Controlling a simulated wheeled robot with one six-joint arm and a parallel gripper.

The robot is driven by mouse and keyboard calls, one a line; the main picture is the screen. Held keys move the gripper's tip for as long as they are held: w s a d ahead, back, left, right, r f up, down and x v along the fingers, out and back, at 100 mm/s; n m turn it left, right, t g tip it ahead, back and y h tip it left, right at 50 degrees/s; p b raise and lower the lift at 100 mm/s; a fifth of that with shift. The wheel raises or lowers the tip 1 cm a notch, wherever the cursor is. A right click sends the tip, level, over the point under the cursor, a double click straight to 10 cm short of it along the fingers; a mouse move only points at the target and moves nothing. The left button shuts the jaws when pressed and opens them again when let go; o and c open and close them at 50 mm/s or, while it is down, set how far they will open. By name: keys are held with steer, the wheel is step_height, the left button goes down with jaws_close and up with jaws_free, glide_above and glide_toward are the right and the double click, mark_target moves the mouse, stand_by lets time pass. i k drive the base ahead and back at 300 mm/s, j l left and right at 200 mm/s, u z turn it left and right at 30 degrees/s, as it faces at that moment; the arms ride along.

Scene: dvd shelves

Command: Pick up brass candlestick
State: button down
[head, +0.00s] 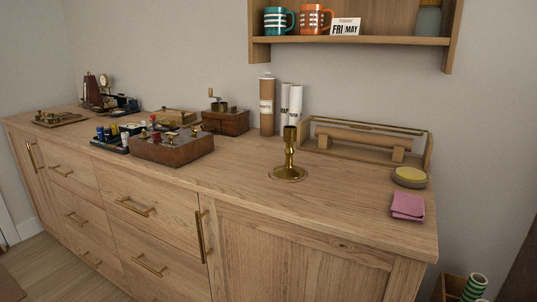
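The brass candlestick (289,155) stands upright on top of the wooden sideboard (240,185), right of the middle. It has a wide round base, a thin stem and a cup at the top, with no candle in it. Nothing touches it that I can see. My gripper is not in this view.
A wooden paper roll holder (362,142) stands behind and right of the candlestick. Cardboard and white tubes (267,104) stand behind it. A wooden box with knobs (172,148) is left. A yellow-topped tin (410,177) and pink cloth (407,206) lie right. The front is clear.

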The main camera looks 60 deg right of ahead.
mark_target(289, 171)
steer(key=z, duration=2.2)
